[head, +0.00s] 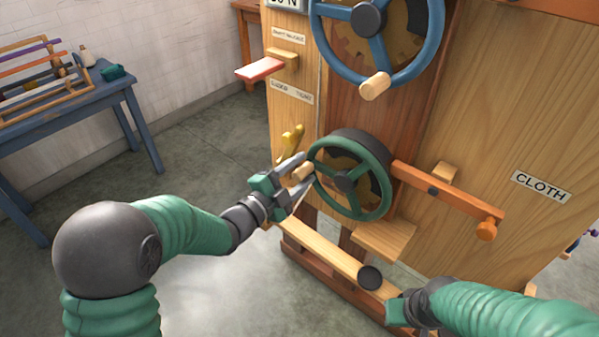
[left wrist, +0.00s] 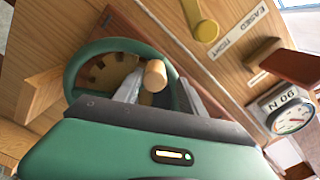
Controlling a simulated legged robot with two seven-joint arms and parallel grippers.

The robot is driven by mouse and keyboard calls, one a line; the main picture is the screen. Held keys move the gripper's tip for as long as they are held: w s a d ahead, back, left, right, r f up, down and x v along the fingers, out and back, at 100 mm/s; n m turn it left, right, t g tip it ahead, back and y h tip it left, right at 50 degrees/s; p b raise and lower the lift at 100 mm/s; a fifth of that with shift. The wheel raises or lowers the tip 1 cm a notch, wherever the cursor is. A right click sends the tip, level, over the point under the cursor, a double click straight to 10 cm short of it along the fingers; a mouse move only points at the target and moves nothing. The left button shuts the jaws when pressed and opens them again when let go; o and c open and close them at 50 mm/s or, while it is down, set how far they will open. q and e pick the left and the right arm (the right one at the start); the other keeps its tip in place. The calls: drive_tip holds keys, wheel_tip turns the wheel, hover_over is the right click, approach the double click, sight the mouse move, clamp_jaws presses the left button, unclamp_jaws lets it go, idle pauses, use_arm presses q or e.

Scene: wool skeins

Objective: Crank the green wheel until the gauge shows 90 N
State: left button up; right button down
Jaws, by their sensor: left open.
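The green wheel (head: 350,175) is on the front of the wooden machine, with a pale wooden crank knob (head: 302,172) at its left rim. My left gripper (head: 298,168) is open at this knob. In the left wrist view the knob (left wrist: 156,75) stands between the two spread fingers (left wrist: 158,92); I cannot tell whether either touches it. The round gauge (left wrist: 292,118) shows at the right of that view beside a "90 N" plate (left wrist: 286,98); its needle is too small to read. The head view cuts the gauge off. My right gripper (head: 402,310) is low in front of the machine; its fingers are unclear.
A larger blue wheel (head: 323,40) sits above the green one. An orange-brown lever (head: 445,195) sticks out right of the green wheel. A blue table (head: 130,100) stands further left.

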use_arm(q)
drive_tip(key=p+v, duration=0.3)
drive_tip(key=v, duration=1.4)
drive_tip(key=shift+w+d+f, duration=0.1)
drive_tip(key=shift+c, duration=1)
drive_tip(key=d+f+m, duration=0.1)
drive_tip(key=d+f+m+t+b, duration=0.1)
drive_tip(key=m, duration=0.1)
drive_tip(key=d+f+m+b, duration=0.1)
drive_tip(key=f+m, duration=0.1)
drive_tip(key=shift+w+d, duration=0.2)
drive_tip(key=shift+w, duration=0.1)
drive_tip(key=c, duration=0.7)
drive_tip(key=d+f+m, duration=0.1)
drive_tip(key=m, duration=0.1)
drive_tip(key=d+f+m+t+b, duration=0.1)
drive_tip(key=f+m, duration=0.1)
drive_tip(key=m, duration=0.1)
drive_tip(key=d+f+m+y+b, duration=0.1)
drive_tip(key=m, duration=0.2)
drive_tip(key=shift+s+f+t, duration=0.15)
drive_tip(key=shift+f+t, duration=0.2)
drive_tip(key=shift+t, duration=0.05)
clamp_jaws()
drive_tip(key=w+d+r+m+b, duration=0.1)
drive_tip(key=w+r+b, duration=0.3)
drive_tip(key=w+b, duration=0.5)
drive_tip(key=shift+w+d+r+m+b, duration=0.4)
drive_tip(key=shift+d+b, duration=0.45)
drive_tip(key=shift+b, duration=0.3)
